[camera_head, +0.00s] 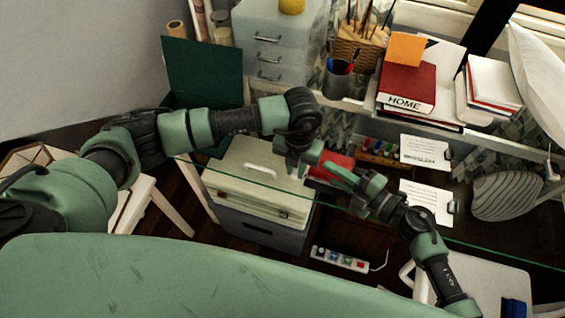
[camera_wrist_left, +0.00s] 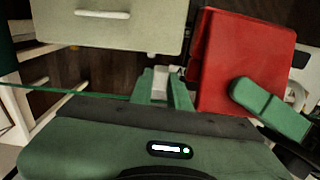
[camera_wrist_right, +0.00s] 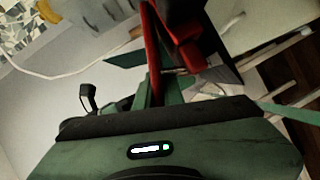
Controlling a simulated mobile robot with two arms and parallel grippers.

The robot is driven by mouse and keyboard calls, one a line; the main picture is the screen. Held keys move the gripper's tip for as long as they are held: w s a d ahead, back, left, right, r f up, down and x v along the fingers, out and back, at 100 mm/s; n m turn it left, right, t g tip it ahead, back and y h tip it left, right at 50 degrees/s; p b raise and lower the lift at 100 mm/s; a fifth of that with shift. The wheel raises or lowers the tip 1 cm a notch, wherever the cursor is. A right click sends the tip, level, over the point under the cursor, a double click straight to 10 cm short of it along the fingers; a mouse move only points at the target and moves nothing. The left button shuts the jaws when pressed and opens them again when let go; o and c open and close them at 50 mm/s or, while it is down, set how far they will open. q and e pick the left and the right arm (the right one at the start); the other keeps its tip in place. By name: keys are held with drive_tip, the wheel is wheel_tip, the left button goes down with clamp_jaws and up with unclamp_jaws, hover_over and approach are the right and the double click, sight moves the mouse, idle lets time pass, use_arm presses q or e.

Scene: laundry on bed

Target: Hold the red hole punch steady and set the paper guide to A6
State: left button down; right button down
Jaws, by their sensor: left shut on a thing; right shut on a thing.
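My right gripper (camera_head: 335,172) is shut on the hole punch from the right. My left gripper (camera_head: 298,168) is beside the punch's left side. In the left wrist view its fingers close on a small pale piece (camera_wrist_left: 161,80), seemingly the paper guide. The size marks cannot be read.
A cream box (camera_head: 245,185) sits below the glass at left. Note cards (camera_head: 425,152), a red book (camera_head: 407,85), a pen cup (camera_head: 338,80) and grey drawers (camera_head: 270,45) are behind. A power strip (camera_head: 340,259) lies below.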

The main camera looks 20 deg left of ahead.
use_arm(q)
drive_tip(key=shift+d, duration=0.25)
drive_tip(key=c, duration=1.3)
unclamp_jaws()
drive_tip(key=shift+s, duration=0.1)
drive_tip(key=shift+a, duration=0.1)
